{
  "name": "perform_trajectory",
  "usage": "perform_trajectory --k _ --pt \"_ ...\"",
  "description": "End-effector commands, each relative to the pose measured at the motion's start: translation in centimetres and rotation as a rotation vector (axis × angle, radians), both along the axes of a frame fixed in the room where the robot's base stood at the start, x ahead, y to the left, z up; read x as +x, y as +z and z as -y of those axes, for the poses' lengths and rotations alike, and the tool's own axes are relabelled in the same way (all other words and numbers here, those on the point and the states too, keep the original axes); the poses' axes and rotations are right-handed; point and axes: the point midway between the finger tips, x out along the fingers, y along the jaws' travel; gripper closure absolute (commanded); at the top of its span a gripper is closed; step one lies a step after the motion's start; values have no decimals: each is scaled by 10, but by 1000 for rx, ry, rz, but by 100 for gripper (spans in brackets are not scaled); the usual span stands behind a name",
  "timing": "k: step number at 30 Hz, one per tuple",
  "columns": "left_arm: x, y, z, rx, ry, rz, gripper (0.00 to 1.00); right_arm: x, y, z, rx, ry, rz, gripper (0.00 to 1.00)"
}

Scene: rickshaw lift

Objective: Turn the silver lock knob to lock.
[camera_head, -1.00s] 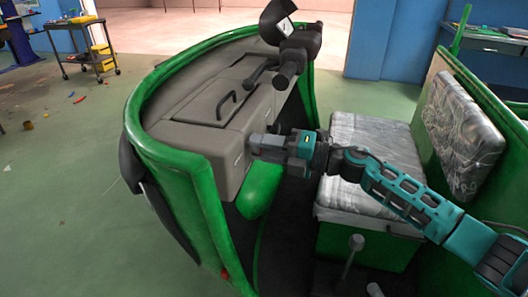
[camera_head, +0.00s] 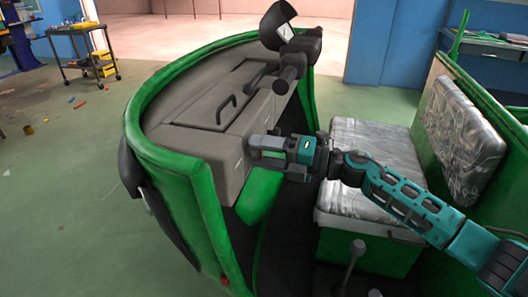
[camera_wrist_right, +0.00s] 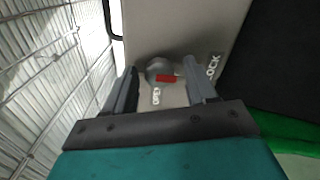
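The silver lock knob (camera_wrist_right: 159,67) shows in the right wrist view on the grey dashboard panel, with a red mark (camera_wrist_right: 166,79) at its lower side. A white OPEN label (camera_wrist_right: 156,96) is just below it and a LOCK label (camera_wrist_right: 213,67) is to its right. My right gripper (camera_wrist_right: 161,72) is open, with one finger to the left of the knob and one to the right. Gaps show between the fingers and the knob. In the head view my right gripper (camera_head: 254,152) is at the dashboard's front face, and the knob cannot be made out. My left gripper is not in view.
The grey dashboard (camera_head: 205,140) sits inside the green rickshaw body (camera_head: 203,210). Black handlebars (camera_head: 290,72) rise above it. A plastic-wrapped seat (camera_head: 362,205) lies under my right arm.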

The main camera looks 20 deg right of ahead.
Motion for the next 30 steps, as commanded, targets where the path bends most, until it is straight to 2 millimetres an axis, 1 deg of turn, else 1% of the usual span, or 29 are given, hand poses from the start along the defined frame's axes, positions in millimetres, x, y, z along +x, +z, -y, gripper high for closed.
perform_trajectory --k 7,11,14,21,24,27,30 --pt "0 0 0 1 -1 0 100 0 0 1 1 -1 -1 42" --pt "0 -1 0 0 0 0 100 -5 -1 8 -1 -3 -3 42" --pt "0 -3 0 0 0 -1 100 -14 -2 21 -2 -2 -4 42" --pt "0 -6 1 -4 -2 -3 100 -45 -3 66 -4 -2 -5 42" --pt "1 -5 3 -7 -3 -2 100 -55 -3 82 -3 -1 -4 42" --pt "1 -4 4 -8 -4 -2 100 -63 -2 94 -1 -2 -4 42" --pt "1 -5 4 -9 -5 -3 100 -68 -1 102 0 -2 -3 42"
